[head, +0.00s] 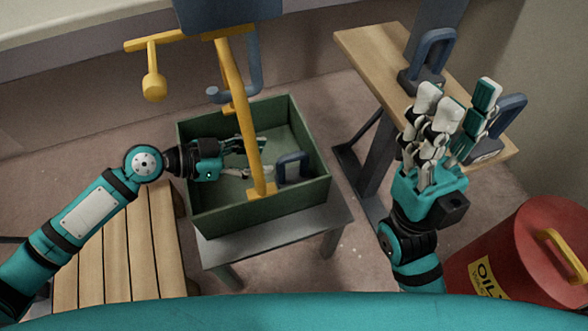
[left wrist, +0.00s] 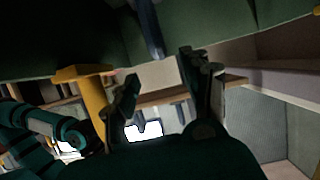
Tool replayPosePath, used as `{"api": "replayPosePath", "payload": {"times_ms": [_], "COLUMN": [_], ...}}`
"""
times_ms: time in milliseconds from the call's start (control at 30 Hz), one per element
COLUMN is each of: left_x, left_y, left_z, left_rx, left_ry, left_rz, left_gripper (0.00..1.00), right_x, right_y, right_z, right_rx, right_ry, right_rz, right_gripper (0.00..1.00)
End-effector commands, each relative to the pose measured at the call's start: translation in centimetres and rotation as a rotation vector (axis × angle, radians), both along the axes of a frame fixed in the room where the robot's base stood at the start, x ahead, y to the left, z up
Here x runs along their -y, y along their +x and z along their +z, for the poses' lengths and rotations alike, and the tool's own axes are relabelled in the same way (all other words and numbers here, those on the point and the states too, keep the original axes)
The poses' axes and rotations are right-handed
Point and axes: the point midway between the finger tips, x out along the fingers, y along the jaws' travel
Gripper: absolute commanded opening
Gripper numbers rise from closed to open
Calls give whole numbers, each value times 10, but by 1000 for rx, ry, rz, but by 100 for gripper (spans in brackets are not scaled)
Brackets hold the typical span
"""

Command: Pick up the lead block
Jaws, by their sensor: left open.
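A block with a dark blue handle (head: 293,167) sits inside the green box (head: 255,213), right of a yellow post. Similar blue-handled grey blocks are on the wooden bench: one at the far end (head: 420,80), one partly hidden behind my right gripper (head: 508,110). I cannot tell from looks which is lead. My left gripper (head: 262,158) is inside the box opening, fingers apart and empty, left of the blue-handled block and partly behind the yellow post. Its spread fingers show in the left wrist view (left wrist: 163,95). My right gripper (head: 455,100) is raised before the bench, fingers extended, apparently empty.
The yellow post (head: 238,110) crosses the box beside my left gripper. A yellow arm with a knob (head: 154,85) hangs further left. The box stands on a grey table (head: 225,248). A slatted wooden bench (head: 120,250) is left; a red oil drum (head: 520,250) is right.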

Motion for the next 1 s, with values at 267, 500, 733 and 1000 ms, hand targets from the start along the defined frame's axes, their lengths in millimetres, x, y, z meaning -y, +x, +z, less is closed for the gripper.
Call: {"api": "replayPosePath", "payload": {"times_ms": [267, 500, 733, 1000], "left_x": [24, 54, 64, 64], "left_y": [7, 17, 21, 20], "left_z": [-11, -24, -28, -28], "left_rx": [-1, -1, 0, -1], "left_ry": [0, -2, 1, 1], "left_rz": [-1, -1, 0, -1], "left_gripper": [48, 48, 48, 31], "right_x": [0, 0, 0, 0], "right_y": [0, 0, 0, 0], "right_z": [-4, -10, -10, -10], "right_rx": [-1, -1, -1, -1], "right_ry": [0, 0, 0, 0], "right_rz": [0, 0, 0, 0], "right_gripper": [40, 40, 40, 40]}}
